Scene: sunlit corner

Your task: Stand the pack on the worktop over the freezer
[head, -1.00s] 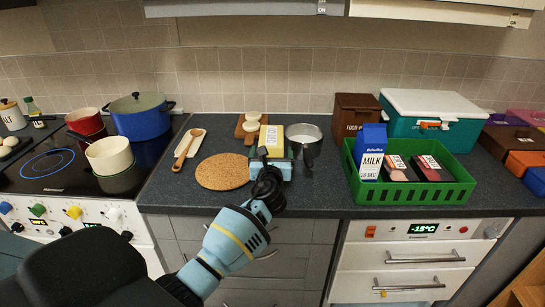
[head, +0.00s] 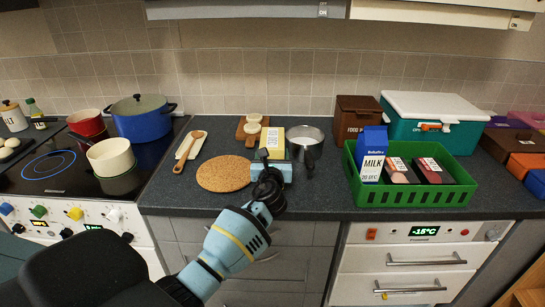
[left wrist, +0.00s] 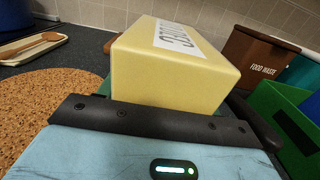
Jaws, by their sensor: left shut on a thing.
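A pale yellow block-shaped pack (head: 272,138) with a white printed label stands on the worktop between the cork mat and the steel pot. It fills the middle of the left wrist view (left wrist: 175,75), where its label is only partly readable. My left gripper (head: 272,168) is shut on it from the front, low down; its fingertips are mostly hidden. A green edge shows beneath the pack in the wrist view. The freezer (head: 425,257), with a -15°C display and drawers, is at the right, under the worktop (head: 325,198). My right gripper is out of view.
Over the freezer, a green crate (head: 415,196) holds a milk carton (head: 373,155) and dark packs. Behind it are a brown food-waste box (head: 357,117) and teal cooler (head: 432,117). A steel pot (head: 303,139) and cork mat (head: 224,173) flank the pack. A narrow front strip is clear.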

